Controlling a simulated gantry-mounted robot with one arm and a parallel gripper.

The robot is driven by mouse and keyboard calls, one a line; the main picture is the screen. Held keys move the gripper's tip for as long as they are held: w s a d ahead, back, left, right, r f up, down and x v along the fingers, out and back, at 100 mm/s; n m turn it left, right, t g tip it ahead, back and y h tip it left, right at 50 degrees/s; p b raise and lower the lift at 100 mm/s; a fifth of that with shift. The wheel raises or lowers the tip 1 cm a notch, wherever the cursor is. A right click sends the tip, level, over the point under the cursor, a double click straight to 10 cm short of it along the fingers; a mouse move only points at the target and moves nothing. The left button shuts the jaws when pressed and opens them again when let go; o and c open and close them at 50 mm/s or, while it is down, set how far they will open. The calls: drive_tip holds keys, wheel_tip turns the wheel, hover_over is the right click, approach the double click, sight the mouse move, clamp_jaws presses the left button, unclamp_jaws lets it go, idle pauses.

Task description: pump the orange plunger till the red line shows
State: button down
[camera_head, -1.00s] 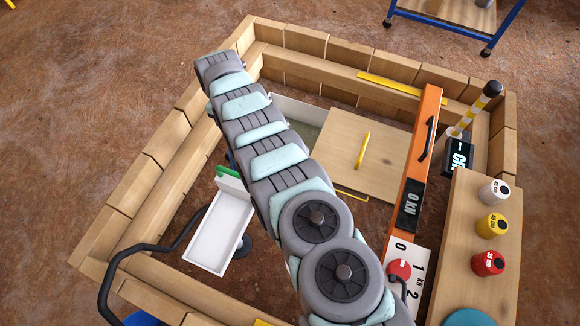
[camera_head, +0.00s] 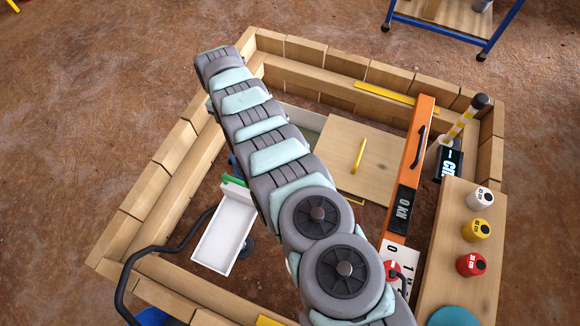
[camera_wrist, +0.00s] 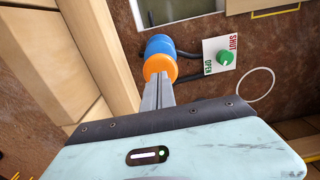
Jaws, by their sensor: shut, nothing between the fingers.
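In the wrist view the orange plunger (camera_wrist: 160,67) is a round cap on top of a blue cylinder (camera_wrist: 160,46). My gripper (camera_wrist: 159,80) is shut and empty, its fingers together and pointing at the near edge of the orange cap. Its tips overlap the cap in the picture; I cannot tell whether they touch it. No red line is visible on the plunger in the wrist view. In the head view my arm covers the plunger; only a sliver of blue (camera_head: 232,160) shows beside the arm.
A green knob (camera_wrist: 225,57) on a SHUT/OPEN plate is right of the blue cylinder. A timber frame (camera_head: 140,205) encloses the site. An orange beam (camera_head: 412,165) carries a "0 kN" display (camera_head: 402,208). White, yellow and red cylinders (camera_head: 471,265) stand on a wooden bench (camera_head: 440,250).

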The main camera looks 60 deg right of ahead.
drive_tip(key=shift+f, duration=0.1)
drive_tip(key=shift+f+b, duration=2.4)
drive_tip(key=shift+f, duration=0.2)
drive_tip(key=shift+f+b, duration=0.8)
drive_tip(key=shift+r+p, duration=3.35)
drive_tip(key=shift+r, duration=0.1)
wheel_tip(320, 180, up, 6)
drive_tip(key=p, duration=0.5)
drive_tip(key=shift+p, duration=0.4)
